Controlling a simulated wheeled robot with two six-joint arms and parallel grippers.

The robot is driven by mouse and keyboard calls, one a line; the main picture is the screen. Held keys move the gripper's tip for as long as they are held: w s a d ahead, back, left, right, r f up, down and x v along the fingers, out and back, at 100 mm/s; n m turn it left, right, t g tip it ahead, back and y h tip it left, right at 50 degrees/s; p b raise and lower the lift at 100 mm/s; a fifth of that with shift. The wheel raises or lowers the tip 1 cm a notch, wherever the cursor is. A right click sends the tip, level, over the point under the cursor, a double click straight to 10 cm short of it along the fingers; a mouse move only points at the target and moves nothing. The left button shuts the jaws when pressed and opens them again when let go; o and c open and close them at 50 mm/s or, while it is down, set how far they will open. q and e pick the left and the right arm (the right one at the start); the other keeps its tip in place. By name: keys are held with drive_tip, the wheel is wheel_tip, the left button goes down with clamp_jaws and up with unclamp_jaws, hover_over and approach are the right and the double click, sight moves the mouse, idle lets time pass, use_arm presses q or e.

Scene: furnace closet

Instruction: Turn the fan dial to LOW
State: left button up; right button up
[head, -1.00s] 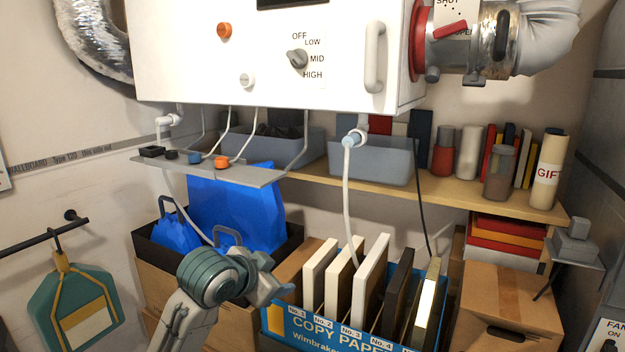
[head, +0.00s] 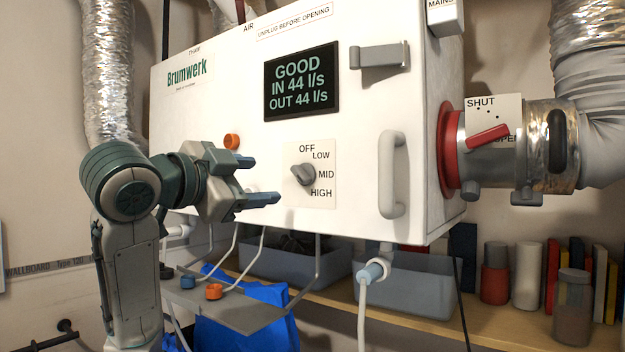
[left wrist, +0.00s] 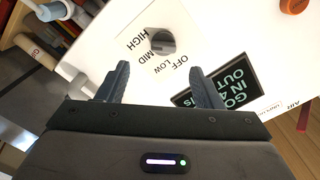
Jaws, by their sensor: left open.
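The fan dial (head: 303,174) is a grey knob on a white plate on the front of the white unit. Its labels OFF, LOW, MID and HIGH run down its right side. I cannot tell for sure which label the knob points at. My left gripper (head: 266,178) is open and empty, just left of the dial, its blue-grey fingers pointing right and apart from it. In the left wrist view the dial (left wrist: 162,41) shows beyond and between the open fingers (left wrist: 160,72), upside down. My right gripper is not in view.
A display (head: 301,82) reads GOOD, IN 44, OUT 44 above the dial. An orange knob (head: 232,141) is close to my left gripper. A grey shelf (head: 225,305) and hoses hang below the unit.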

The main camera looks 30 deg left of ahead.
sight(296, 174)
use_arm(q)
drive_tip(key=w+p, duration=0.1)
drive_tip(key=w, duration=0.1)
drive_tip(key=w+p, duration=0.1)
drive_tip(key=w, duration=0.1)
drive_tip(key=w+r+p, duration=0.1)
drive_tip(key=w, duration=0.1)
drive_tip(key=shift+w+d, duration=0.2)
drive_tip(key=shift+d, duration=0.1)
drive_tip(key=w+p, duration=0.1)
drive_tip(key=w, duration=0.1)
drive_tip(key=shift+w+f, duration=0.15)
drive_tip(key=shift+w, duration=0.35)
drive_tip(key=c, duration=1)
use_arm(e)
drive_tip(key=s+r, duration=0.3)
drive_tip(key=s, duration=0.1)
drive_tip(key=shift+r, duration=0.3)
